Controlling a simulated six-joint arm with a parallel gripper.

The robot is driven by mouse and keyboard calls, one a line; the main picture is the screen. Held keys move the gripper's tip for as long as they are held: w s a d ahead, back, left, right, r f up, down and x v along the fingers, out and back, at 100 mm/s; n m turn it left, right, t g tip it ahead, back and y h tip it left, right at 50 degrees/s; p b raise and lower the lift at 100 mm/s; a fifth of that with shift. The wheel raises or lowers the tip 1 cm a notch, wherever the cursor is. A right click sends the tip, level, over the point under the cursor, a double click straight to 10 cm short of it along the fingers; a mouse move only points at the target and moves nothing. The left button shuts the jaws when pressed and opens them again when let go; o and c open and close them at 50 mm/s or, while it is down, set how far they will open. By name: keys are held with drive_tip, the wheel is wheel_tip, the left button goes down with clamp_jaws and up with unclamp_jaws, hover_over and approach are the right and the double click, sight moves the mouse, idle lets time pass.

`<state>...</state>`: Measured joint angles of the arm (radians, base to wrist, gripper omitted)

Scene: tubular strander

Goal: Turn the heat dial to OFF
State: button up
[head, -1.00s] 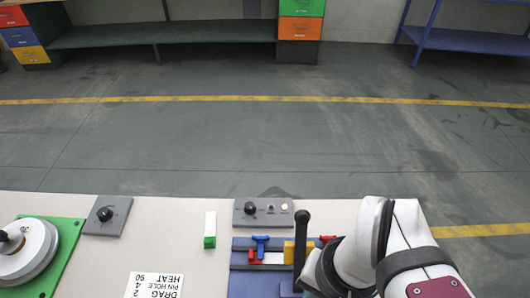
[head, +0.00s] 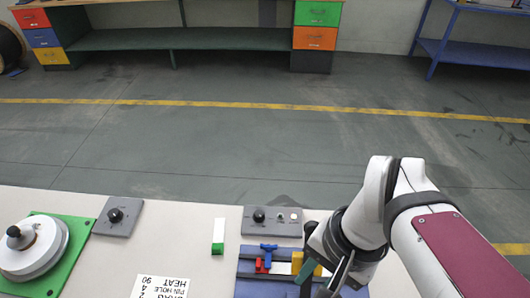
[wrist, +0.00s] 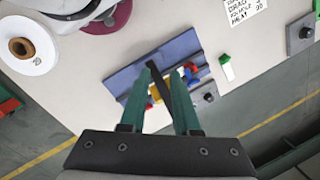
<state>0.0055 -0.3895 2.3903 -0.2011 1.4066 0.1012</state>
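Two black dials are in view. One (head: 116,215) is on a grey plate at the left. The other (head: 259,215) is on a grey panel with small controls, behind the blue fixture. I cannot read their labels, so I cannot tell which is the heat dial. In the wrist view, the plate dial (wrist: 303,32) is at the upper right and the panel dial (wrist: 208,97) is right of my fingers. My gripper (wrist: 159,73) has its green fingers apart over the blue fixture. A black lever (wrist: 160,88) shows between them; contact is unclear. Neither dial is between the fingers.
The blue fixture (head: 248,287) carries red, blue and yellow parts beside my gripper. A green-and-white block (head: 218,237) and a printed card (head: 160,288) lie on the bench. A spool on a green plate (head: 78,240) is at far left.

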drive_tip(key=o, duration=0.5)
drive_tip(key=w+m, duration=0.1)
drive_tip(key=w, duration=0.3)
drive_tip(key=w+a+m, duration=0.1)
drive_tip(key=w, duration=0.4)
drive_tip(key=w+a+m, duration=0.1)
drive_tip(key=w, duration=0.4)
drive_tip(key=shift+w+r+g+y, duration=0.15)
drive_tip(key=shift+r+g+y, duration=0.2)
drive_tip(key=shift+g+y, duration=0.05)
drive_tip(key=shift+c, duration=0.2)
drive_tip(key=w+f+m, duration=0.1)
drive_tip(key=w+f, duration=0.1)
drive_tip(key=w, duration=0.2)
drive_tip(key=w+a+f+m, duration=0.1)
drive_tip(key=w+f, duration=0.1)
drive_tip(key=w, duration=0.2)
drive_tip(key=w+a+f+m+y, duration=0.1)
drive_tip(key=w+f+m, duration=0.1)
drive_tip(key=w, duration=0.2)
drive_tip(key=shift+w+a+f+g, duration=0.1)
drive_tip(key=shift+a+f+g, duration=0.1)
drive_tip(key=shift+g, duration=0.1)
approach(259, 213)
drive_tip(key=shift+m, duration=0.3)
drive_tip(key=x, duration=0.7)
drive_tip(key=shift+f, duration=0.35)
drive_tip(key=shift+a+f, duration=0.2)
drive_tip(key=shift+f, duration=0.25)
clamp_jaws()
